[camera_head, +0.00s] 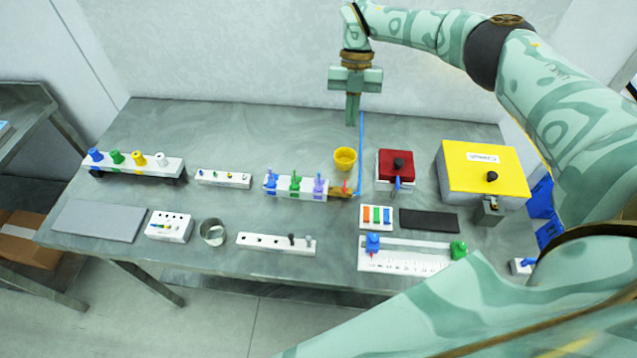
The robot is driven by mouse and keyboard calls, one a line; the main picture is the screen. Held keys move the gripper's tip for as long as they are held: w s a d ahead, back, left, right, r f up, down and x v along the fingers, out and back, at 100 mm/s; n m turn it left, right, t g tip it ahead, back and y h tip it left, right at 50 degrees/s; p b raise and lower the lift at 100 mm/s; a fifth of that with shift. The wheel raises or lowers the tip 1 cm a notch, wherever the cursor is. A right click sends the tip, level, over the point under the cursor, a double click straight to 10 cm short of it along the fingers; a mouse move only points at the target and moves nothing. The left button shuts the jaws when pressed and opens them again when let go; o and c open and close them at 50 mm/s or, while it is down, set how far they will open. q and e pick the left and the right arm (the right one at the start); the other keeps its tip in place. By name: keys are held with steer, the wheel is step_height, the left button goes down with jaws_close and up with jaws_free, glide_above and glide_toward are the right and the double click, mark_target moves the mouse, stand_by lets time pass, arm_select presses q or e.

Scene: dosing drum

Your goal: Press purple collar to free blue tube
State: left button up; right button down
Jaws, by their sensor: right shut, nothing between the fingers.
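A thin blue tube (361,150) stands upright near the table's middle. Its upper end is just right of my right gripper's fingertips; its lower end is by a small brown-orange fitting (341,193) with a red part. A purple piece (318,187), which may be the collar, stands on a white block (272,192) beside a green and a blue piece, left of the fitting. My right gripper (352,122) is shut and empty, pointing down above the far part of the table. I cannot tell whether it touches the tube. My left gripper is out of view.
A yellow cup (345,158) stands left of the tube. A red box (395,165) and a yellow-lidded box (483,165) stand to its right. A white slide rail (405,262), white blocks and a metal ring (212,232) lie nearer.

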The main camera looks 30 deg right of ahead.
stand_by(0.8)
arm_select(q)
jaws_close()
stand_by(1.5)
